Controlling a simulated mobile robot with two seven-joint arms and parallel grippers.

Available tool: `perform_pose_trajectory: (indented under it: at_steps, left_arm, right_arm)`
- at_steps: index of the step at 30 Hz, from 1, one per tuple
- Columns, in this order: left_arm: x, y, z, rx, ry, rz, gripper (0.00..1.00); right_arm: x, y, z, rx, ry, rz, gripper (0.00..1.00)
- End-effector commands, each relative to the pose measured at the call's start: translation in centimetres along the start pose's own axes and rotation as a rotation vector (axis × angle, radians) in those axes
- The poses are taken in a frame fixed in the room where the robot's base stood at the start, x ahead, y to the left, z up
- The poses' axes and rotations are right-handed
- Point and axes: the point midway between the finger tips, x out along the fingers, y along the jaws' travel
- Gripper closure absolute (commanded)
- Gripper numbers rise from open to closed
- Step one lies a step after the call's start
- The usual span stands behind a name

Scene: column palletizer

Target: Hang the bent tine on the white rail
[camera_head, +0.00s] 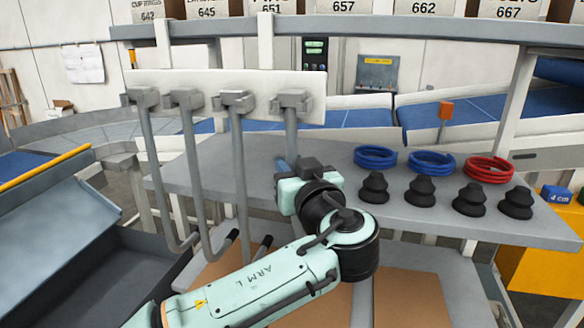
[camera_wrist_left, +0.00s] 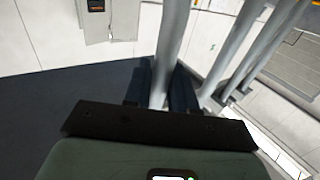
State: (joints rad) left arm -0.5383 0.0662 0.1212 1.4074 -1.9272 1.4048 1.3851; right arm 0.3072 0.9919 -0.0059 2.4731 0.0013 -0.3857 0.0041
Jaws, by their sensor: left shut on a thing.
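The white rail (camera_head: 220,79) runs across the upper left of the head view. Three grey tines with block heads hang from it, their rods curving at the bottom. A fourth grey tine (camera_head: 291,130) is upright at the rail's right end, its block head over the rail's face; I cannot tell if it is hooked on. My left gripper (camera_head: 285,164) is shut on this tine's rod, below the head. In the left wrist view the rod (camera_wrist_left: 168,45) passes between the dark fingers of the gripper (camera_wrist_left: 160,92). The tine's lower end is hidden behind my arm. My right gripper is out of view.
A grey shelf (camera_head: 340,185) behind my wrist carries blue coils (camera_head: 432,162), a red coil (camera_head: 489,169) and several black suction cups (camera_head: 470,200). Cardboard (camera_head: 410,297) lies below it. A dark grey bin (camera_head: 60,240) stands at left. Blue conveyors run behind.

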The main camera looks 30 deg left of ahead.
Motion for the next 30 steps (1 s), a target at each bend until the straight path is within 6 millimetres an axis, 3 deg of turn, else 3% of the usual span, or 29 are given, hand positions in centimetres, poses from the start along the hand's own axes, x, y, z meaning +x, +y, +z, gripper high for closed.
perform_pose_trajectory:
  at_steps: [11,12,15,25,30]
  left_arm:
    - [0.0,-0.1,-0.2,-0.003,0.003,0.000,1.00]
    - [0.0,-0.1,-0.2,-0.003,0.003,0.000,0.71]
    - [0.0,-0.1,-0.2,-0.003,0.003,0.000,0.45]
    - [-0.3,0.1,0.1,0.002,-0.001,0.001,0.45]
    - [-2.5,0.1,0.2,0.000,-0.001,0.004,0.45]
  right_arm:
    - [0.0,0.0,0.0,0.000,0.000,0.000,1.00]
    - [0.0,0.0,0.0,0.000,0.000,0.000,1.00]
    - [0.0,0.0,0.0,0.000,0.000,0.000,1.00]
    - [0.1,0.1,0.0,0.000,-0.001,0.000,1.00]
    - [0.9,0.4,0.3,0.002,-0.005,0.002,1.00]
